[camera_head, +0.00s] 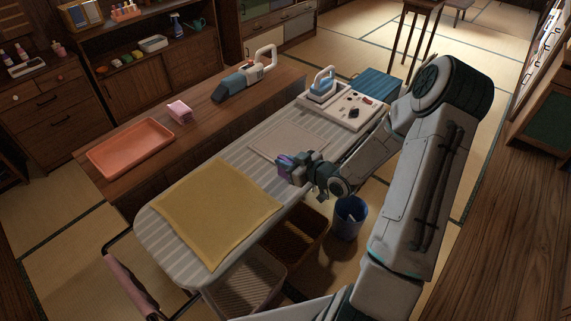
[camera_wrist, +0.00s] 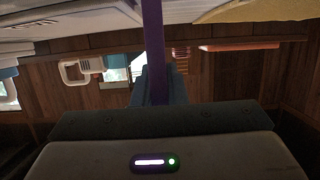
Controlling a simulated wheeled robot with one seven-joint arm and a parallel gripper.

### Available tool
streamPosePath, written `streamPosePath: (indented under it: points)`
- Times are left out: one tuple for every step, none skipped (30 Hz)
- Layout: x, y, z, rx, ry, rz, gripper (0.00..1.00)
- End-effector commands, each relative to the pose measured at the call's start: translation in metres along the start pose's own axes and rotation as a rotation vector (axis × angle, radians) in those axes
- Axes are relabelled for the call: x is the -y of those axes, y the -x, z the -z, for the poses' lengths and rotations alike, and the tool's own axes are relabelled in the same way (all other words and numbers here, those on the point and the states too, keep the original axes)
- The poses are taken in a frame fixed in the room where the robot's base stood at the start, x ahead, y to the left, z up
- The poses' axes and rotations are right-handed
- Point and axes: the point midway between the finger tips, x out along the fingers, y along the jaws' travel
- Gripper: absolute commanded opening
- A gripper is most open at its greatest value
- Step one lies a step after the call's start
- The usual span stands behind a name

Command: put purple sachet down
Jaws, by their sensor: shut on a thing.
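The purple sachet (camera_head: 284,162) is held in my gripper (camera_head: 292,168), above the striped ironing board (camera_head: 220,150). In the head view it is beside the near edge of a pale flat cloth (camera_head: 285,138); I cannot tell whether it touches the board. In the wrist view the sachet (camera_wrist: 154,50) shows as a narrow, edge-on purple strip between the dark fingers (camera_wrist: 155,85). The fingers are shut on it, and they hide part of it.
A yellow cloth (camera_head: 215,212) covers the board's left end. An iron (camera_head: 322,88) and a panel with small items (camera_head: 350,107) are at its far right. An orange tray (camera_head: 130,148), pink packet (camera_head: 180,111) and handheld vacuum (camera_head: 245,78) lie on the low wooden table. Baskets (camera_head: 295,235) stand below.

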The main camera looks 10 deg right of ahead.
Motion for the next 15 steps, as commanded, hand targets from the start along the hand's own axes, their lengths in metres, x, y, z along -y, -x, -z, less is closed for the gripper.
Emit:
streamPosePath:
  points:
    - [0.0,0.001,0.002,0.0,0.001,0.0,0.0]
    - [0.0,0.001,0.003,0.0,0.001,0.0,0.0]
    - [0.0,0.002,0.005,0.0,0.001,0.0,0.0]
    - [0.0,0.002,0.007,0.0,0.001,0.0,0.0]
    - [0.0,0.003,0.009,0.0,0.002,0.0,0.0]
    - [0.0,0.004,0.013,0.0,0.003,0.0,0.0]
    - [0.0,0.005,0.016,0.0,0.004,-0.001,0.0]
    - [-0.001,0.006,0.019,0.0,0.004,-0.001,0.0]
    - [-0.001,0.008,0.024,-0.001,0.005,-0.001,0.0]
    - [-0.001,0.009,0.029,-0.001,0.006,-0.002,0.0]
    - [-0.001,0.011,0.033,-0.001,0.006,-0.002,0.0]
    - [-0.001,0.012,0.039,-0.001,0.006,-0.002,0.0]
    - [-0.006,0.019,0.042,-0.001,0.005,-0.007,0.0]
    - [-0.011,0.027,0.043,-0.001,0.004,-0.008,0.0]
    - [-0.017,0.036,0.046,0.0,0.004,-0.009,0.0]
